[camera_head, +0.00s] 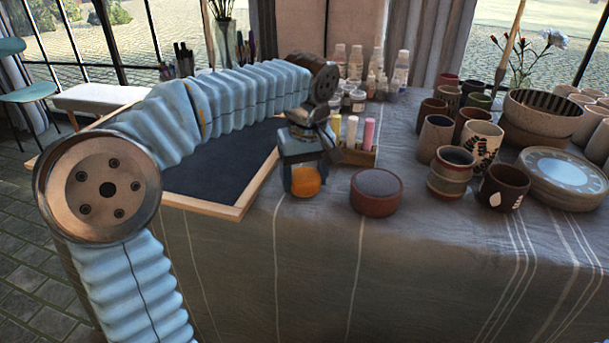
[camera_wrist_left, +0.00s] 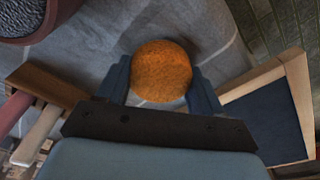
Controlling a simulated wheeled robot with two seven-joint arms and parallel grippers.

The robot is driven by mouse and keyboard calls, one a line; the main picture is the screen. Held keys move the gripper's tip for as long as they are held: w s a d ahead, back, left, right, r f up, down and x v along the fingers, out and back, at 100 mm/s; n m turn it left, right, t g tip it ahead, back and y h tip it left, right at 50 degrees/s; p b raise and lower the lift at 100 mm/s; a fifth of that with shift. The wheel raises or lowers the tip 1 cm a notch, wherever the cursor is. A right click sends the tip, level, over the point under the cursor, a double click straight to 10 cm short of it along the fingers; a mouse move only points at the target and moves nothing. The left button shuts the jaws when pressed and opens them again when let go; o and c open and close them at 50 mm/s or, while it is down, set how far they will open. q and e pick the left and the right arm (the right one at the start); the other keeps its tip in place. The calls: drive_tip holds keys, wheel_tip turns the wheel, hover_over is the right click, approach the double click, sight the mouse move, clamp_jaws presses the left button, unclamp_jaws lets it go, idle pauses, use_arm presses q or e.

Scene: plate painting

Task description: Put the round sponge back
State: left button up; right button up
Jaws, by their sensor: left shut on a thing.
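The round sponge (camera_head: 306,182) is orange and sits between the fingers of my left gripper (camera_head: 303,172). In the left wrist view the sponge (camera_wrist_left: 161,71) fills the gap between the two dark fingers (camera_wrist_left: 160,85), which are shut on it. The gripper points down near the table's front edge, between the framed dark board and a round brown container with a grey top (camera_head: 377,190). I cannot tell whether the sponge touches the cloth. My right gripper is not in view.
The wood-framed dark board (camera_head: 225,170) lies to the left. A small wooden box with coloured sticks (camera_head: 357,155) stands just behind the gripper. Several cups (camera_head: 452,172), stacked plates (camera_head: 561,178) and a bowl (camera_head: 542,117) crowd the right. Bare grey cloth (camera_head: 330,230) is in front.

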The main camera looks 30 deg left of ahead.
sight(307, 178)
use_arm(q)
drive_tip(key=shift+f, duration=0.2)
drive_tip(key=o, duration=1)
drive_tip(key=shift+r, duration=0.1)
drive_tip(key=shift+r, duration=0.2)
wheel_tip(307, 178, up, 12)
drive_tip(key=d+p, duration=0.1)
drive_tip(key=p, duration=0.1)
drive_tip(key=shift+s+p, duration=0.3)
drive_tip(key=shift+s, duration=0.15)
drive_tip(key=shift+f, duration=0.1)
